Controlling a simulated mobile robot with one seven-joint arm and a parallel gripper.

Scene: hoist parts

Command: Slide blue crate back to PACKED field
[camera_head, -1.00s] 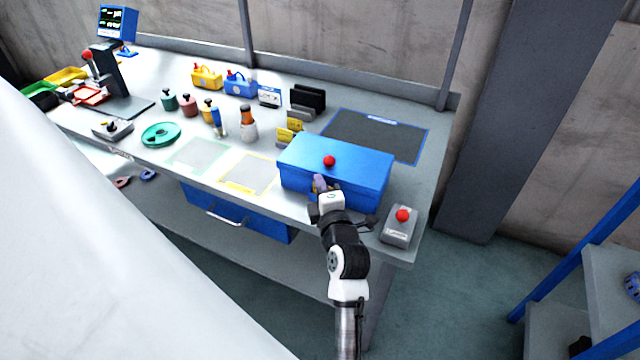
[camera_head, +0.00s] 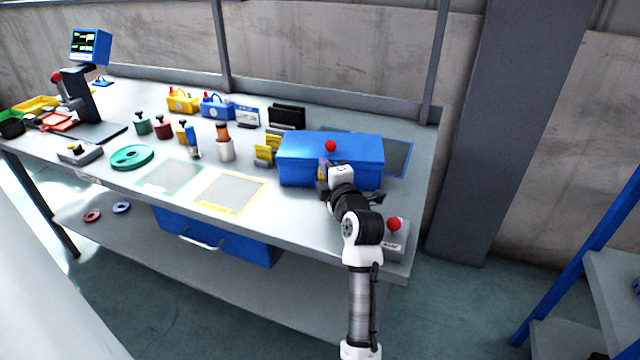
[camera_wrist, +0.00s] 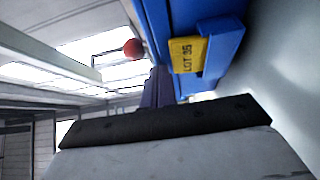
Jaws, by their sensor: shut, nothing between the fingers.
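The blue crate (camera_head: 345,150) is a closed blue box with a red knob on top, near the right end of the bench. It partly covers the dark PACKED field (camera_head: 398,158), which shows behind it and to its right. My gripper (camera_head: 326,172) is at the crate's front face, shut with nothing between its fingers. In the wrist view the crate (camera_wrist: 200,20) is close, with a yellow LOT 35 tag (camera_wrist: 187,54) on its face. The purple fingers (camera_wrist: 158,85) appear beside it; I cannot tell whether they touch it.
A grey box with a red button (camera_head: 394,232) stands at the front right corner of the bench, close to my arm. Black holders (camera_head: 287,116) and yellow tags (camera_head: 266,150) stand left of the crate. A yellow-outlined field (camera_head: 232,193) at the front is clear.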

